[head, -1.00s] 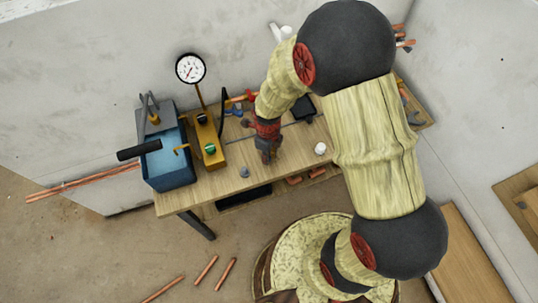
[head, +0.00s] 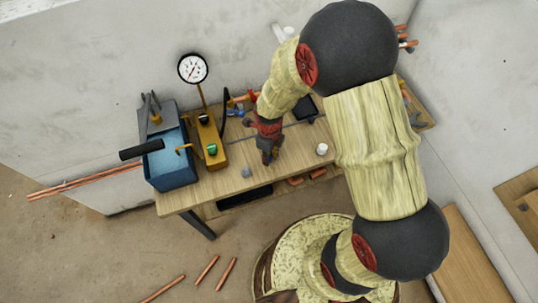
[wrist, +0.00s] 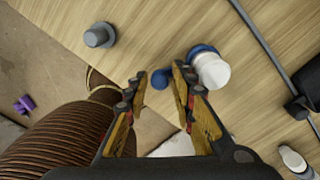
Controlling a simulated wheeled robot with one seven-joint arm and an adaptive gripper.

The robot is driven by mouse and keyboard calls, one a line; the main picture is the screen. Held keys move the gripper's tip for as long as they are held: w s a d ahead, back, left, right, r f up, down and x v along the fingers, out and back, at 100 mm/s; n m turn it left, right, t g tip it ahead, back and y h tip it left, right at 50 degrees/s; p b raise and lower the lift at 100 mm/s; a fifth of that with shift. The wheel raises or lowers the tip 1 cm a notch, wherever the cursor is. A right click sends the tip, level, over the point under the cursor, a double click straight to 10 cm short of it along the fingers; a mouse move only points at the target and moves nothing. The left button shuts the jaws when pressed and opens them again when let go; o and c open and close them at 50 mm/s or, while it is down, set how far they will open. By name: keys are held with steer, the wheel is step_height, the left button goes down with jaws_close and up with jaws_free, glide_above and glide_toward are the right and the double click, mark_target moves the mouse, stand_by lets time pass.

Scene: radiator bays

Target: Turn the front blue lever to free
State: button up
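My gripper (wrist: 160,84) is open above the front part of the workbench, with its fingers pointing down at the top. In the wrist view a blue lever (wrist: 178,93) shows between the two fingers, closer to the right one. More blue (wrist: 203,49) shows beside a white round cap (wrist: 212,71), just past the right fingertip. I cannot tell whether a finger touches the lever. In the head view my gripper (head: 268,155) covers this lever. Other blue parts (head: 237,111) show farther back on the bench.
A grey knob (head: 247,172) stands near the bench's front edge, also in the wrist view (wrist: 99,36). A white cylinder (head: 322,150) stands to the right. A blue tank (head: 170,168) and a yellow gauge stand (head: 211,140) are at left. Copper pipes (head: 207,270) lie on the floor.

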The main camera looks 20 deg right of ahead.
step_height(320, 180, up, 12)
stand_by(0.6)
stand_by(0.4)
steer(key=s+d+r+n+t+b, duration=0.1)
steer(key=s+d+r+n+t, duration=0.1)
steer(key=s+r+n, duration=0.5)
steer(key=s+d+r+n+t+b, duration=0.1)
steer(key=s+d+r+n+t, duration=0.2)
steer(key=s+r+n, duration=0.4)
step_height(320, 180, up, 8)
steer(key=d+n, duration=0.1)
steer(key=n, duration=1.1)
steer(key=shift+s+d+f+t+b, duration=0.2)
steer(key=shift+s+d+t+b, duration=0.1)
